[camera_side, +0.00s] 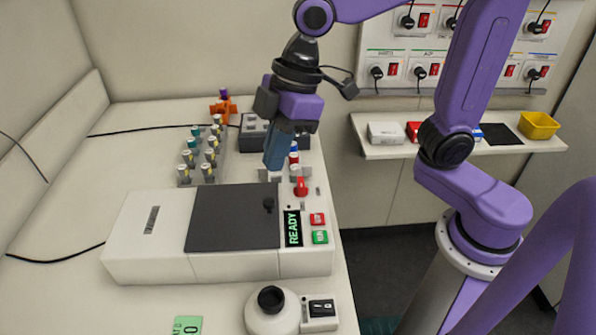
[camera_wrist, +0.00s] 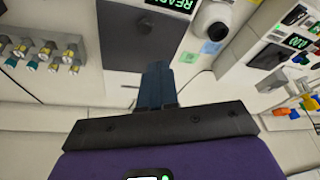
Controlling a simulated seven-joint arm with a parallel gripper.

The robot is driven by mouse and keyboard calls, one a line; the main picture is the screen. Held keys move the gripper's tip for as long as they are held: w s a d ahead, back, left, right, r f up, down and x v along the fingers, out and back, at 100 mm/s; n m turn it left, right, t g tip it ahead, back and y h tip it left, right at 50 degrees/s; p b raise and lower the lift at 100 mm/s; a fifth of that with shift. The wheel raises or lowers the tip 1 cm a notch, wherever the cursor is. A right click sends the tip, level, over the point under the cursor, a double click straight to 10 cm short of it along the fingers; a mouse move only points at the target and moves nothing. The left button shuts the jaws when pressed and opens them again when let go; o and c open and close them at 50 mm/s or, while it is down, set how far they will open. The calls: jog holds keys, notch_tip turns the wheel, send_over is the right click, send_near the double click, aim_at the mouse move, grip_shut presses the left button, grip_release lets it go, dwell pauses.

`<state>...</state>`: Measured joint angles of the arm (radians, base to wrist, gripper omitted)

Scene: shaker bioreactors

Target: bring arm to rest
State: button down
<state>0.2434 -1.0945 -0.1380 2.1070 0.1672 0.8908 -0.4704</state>
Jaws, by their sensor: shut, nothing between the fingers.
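My gripper (camera_side: 277,152) hangs from my purple arm above the bench, pointing down, behind the white machine (camera_side: 150,238) with the dark grey lid. Its blue fingers are together and hold nothing. They also show in the wrist view (camera_wrist: 157,82), pressed side by side. The machine's lid (camera_side: 232,218) is closed and its display (camera_side: 293,228) reads READY. In the side view the fingertips are near the machine's back edge; the exact gap to the things behind them cannot be told.
A rack of capped vials (camera_side: 203,158) stands left of my gripper. A grey device (camera_side: 256,133) and an orange holder (camera_side: 223,106) stand behind. A round white device (camera_side: 272,310) is at the front. A shelf (camera_side: 455,150) with a yellow bin (camera_side: 539,125) is at right. The left bench is largely clear.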

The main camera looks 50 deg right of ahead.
jog(key=s+d+f+h, duration=0.1)
jog(key=s+d+f, duration=0.2)
jog(key=s+d, duration=0.4)
jog(key=s+d+f+m+h, duration=0.1)
jog(key=s+d+f+h, duration=0.1)
jog(key=s+d+f, duration=0.2)
jog(key=s+d, duration=0.3)
jog(key=d, duration=0.1)
jog(key=shift+s+d+f+m+g, duration=0.15)
jog(key=shift+s+d+m+g, duration=0.15)
jog(key=shift+d+g, duration=0.1)
